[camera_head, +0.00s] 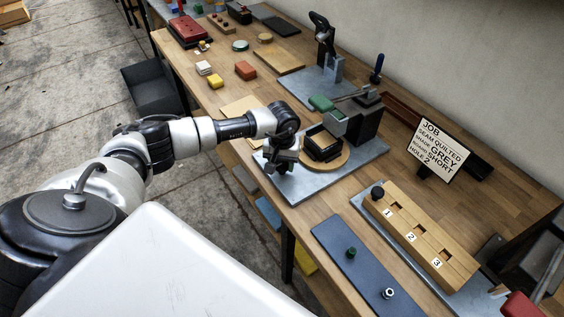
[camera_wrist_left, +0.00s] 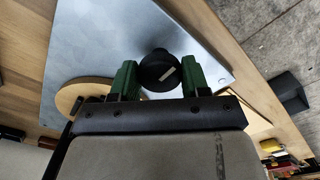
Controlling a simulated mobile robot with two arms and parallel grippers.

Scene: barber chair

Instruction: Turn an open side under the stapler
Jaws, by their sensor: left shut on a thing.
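The stapler (camera_head: 345,117), a dark and grey press with a green handle (camera_head: 321,103), stands on a grey metal plate (camera_head: 352,168) in the head view. Below its head, a black box-like frame (camera_head: 323,143) sits on a round wooden turntable (camera_head: 342,160). The turntable's edge also shows in the left wrist view (camera_wrist_left: 68,98). My left gripper (camera_head: 280,165) is at the plate's near left, beside the turntable. In the wrist view its green fingers (camera_wrist_left: 160,80) are shut on a black knob (camera_wrist_left: 158,68) with a pale mark.
A numbered wooden block (camera_head: 421,237) and a blue mat (camera_head: 365,267) lie to the right. A job sign (camera_head: 441,150) stands behind. Small coloured blocks (camera_head: 245,70) and another press (camera_head: 325,62) are farther left. Bare bench lies between the two metal plates.

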